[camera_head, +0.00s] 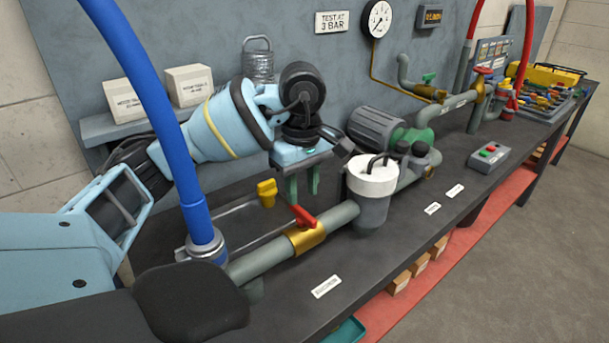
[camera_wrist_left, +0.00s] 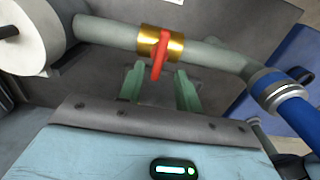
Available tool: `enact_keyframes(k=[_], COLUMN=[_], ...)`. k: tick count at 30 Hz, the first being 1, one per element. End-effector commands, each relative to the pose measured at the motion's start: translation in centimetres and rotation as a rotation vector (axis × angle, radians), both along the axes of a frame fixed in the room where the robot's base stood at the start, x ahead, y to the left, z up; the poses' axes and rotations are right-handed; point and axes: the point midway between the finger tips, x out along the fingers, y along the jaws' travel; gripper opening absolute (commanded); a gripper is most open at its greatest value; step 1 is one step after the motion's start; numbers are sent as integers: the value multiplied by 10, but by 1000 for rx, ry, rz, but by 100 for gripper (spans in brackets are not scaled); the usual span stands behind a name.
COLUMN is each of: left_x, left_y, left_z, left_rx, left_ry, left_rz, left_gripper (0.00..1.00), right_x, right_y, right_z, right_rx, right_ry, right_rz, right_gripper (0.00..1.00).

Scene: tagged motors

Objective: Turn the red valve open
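The red valve handle (camera_head: 303,216) sits on a brass valve body (camera_head: 306,239) in the grey-green pipe along the bench. In the left wrist view the red handle (camera_wrist_left: 159,59) lies crosswise to the pipe over the brass body (camera_wrist_left: 150,42). My left gripper (camera_head: 302,193) points down above and behind the valve, its green fingers apart. My right gripper is out of view.
A blue hose (camera_head: 150,110) rises from the pipe's left end. A white-topped filter (camera_head: 372,190) stands right of the valve. Another red handle (camera_head: 482,70) is at the far right. A motor (camera_head: 385,130) stands behind the filter.

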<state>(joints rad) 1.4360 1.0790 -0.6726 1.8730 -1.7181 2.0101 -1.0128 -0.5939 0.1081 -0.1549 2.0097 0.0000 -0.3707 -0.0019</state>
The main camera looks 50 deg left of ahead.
Motion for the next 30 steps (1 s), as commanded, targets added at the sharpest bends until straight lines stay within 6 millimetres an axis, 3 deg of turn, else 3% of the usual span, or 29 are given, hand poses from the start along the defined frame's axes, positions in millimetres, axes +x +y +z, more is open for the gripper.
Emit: enact_keyframes(k=[3, 9, 21, 29, 30], left_x=[0, 0, 0, 0, 0], left_y=[-1, 0, 0, 0, 0], left_z=[-23, -41, -47, -47, -47], left_rx=[-1, 0, 0, 0, 0], left_ry=[6, 2, -1, -1, -1], left_rz=[-1, 1, 0, 0, 0], left_gripper=[34, 34, 34, 0, 0], right_x=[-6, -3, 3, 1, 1], right_y=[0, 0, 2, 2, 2], right_z=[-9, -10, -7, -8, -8], right_rx=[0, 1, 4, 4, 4], right_ry=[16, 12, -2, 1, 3], right_rz=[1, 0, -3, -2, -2], right_gripper=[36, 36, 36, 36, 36])
